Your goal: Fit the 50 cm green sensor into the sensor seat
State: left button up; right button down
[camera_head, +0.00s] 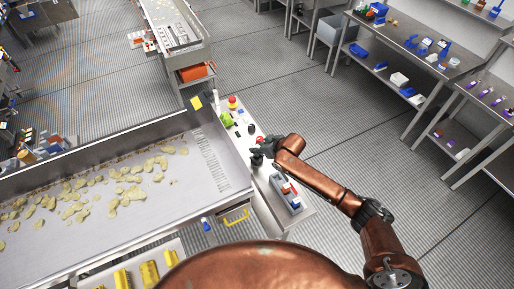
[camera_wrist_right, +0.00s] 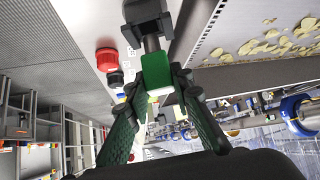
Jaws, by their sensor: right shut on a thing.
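My right gripper (camera_head: 259,152) is over the narrow side panel of the long steel conveyor. In the right wrist view its two fingers (camera_wrist_right: 158,80) close on the sides of a small white and green block, the green sensor (camera_wrist_right: 157,72). A dark bracket with a grey stem (camera_wrist_right: 148,22), which looks like the sensor seat, lines up with the block's far end. I cannot tell whether the block is seated in it or only touches it. In the head view the gripper hides the sensor. My left gripper is out of view.
A red button (camera_wrist_right: 107,59) and a black knob (camera_wrist_right: 115,79) are beside the bracket. A bright green item (camera_head: 227,119) sits farther up the panel. A grey tray (camera_head: 297,205) of small parts is nearer me. The conveyor trough (camera_head: 110,230) carries yellow chips.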

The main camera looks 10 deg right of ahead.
jog(key=shift+f+b, duration=0.7)
jog(key=shift+f, duration=1.05)
jog(key=c, duration=1.6)
grip_release()
jog(key=shift+s+d+r, duration=0.1)
jog(key=shift+s+r, duration=0.05)
jog(key=v, duration=1.1)
jog(key=shift+s+d+r, duration=0.1)
jog(key=shift+s+r, duration=0.1)
